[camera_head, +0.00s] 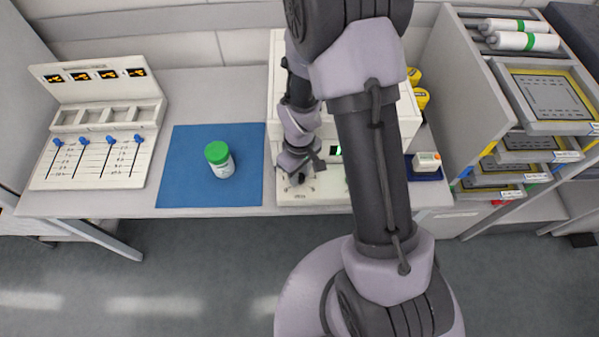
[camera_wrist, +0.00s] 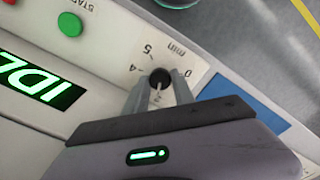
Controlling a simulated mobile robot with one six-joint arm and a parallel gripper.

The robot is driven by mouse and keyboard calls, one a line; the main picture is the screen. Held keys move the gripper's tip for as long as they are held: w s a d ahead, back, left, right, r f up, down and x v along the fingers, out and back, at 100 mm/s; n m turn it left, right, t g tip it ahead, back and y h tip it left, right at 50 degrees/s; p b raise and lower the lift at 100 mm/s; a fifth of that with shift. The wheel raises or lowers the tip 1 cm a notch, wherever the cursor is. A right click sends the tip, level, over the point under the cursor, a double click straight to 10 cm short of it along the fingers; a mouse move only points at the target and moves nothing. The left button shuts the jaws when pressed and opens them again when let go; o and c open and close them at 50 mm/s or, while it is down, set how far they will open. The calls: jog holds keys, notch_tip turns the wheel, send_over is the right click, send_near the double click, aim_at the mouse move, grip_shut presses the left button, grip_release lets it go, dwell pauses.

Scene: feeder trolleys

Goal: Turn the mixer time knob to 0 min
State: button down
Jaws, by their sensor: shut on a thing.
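The mixer (camera_head: 276,75) is a white machine on the bench, mostly behind my arm in the head view. Its time knob (camera_wrist: 160,77) is small, round and black, on the white front panel. The wrist view shows printed marks 0, 5 and 4 and the word "min" around it. A pale pointer line on the knob faces the lower side of the wrist picture, away from the 0; its exact mark is partly hidden between my fingers. My gripper (camera_wrist: 160,92) is shut on the knob, one finger on each side. It also shows at the mixer front in the head view (camera_head: 300,173).
The green start button (camera_wrist: 71,23) and a lit IDLE display (camera_wrist: 40,85) are near the knob. A green-capped jar (camera_head: 220,160) stands on a blue mat (camera_head: 183,180) left of the mixer. A small white device (camera_head: 427,161) is to the right.

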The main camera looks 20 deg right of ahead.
aim_at(300, 177)
jog(key=c, duration=1.1)
grip_release()
jog(key=shift+o, duration=0.2)
jog(key=shift+r, duration=0.1)
notch_tip(300, 177, up, 17)
jog(key=p, duration=0.6)
jog(key=shift+r, duration=0.1)
